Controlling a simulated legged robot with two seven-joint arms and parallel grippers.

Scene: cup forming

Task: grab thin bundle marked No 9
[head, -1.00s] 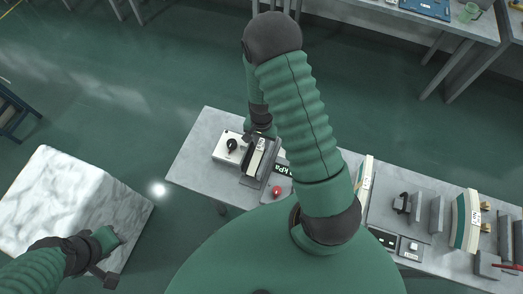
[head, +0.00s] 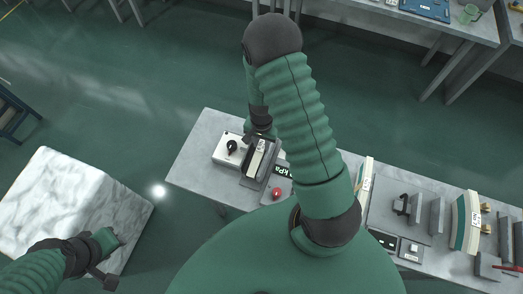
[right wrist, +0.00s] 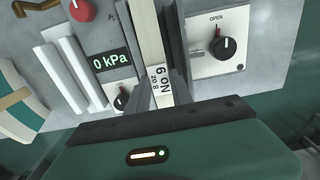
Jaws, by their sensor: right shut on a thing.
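The thin bundle marked No 9 (right wrist: 154,72) is a pale, narrow stack whose end label reads "8 oz No 9" in the right wrist view. It stands between two upright grey plates. In the head view the bundle (head: 257,158) shows as a pale strip on the table. My right gripper (right wrist: 155,98) is shut on its labelled end; the bundle still sits between the plates. My left gripper (head: 106,262) is at the lower left over a pale marbled block, well away from the bundle; its jaws are unclear.
Beside the bundle are a panel with an OPEN knob (right wrist: 226,45), a red button (head: 276,192) and a 0 kPa display (right wrist: 111,61). Wider cream-and-green bundles (head: 466,222) and grey plates stand on the table's right part. The table's left corner (head: 205,130) is clear.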

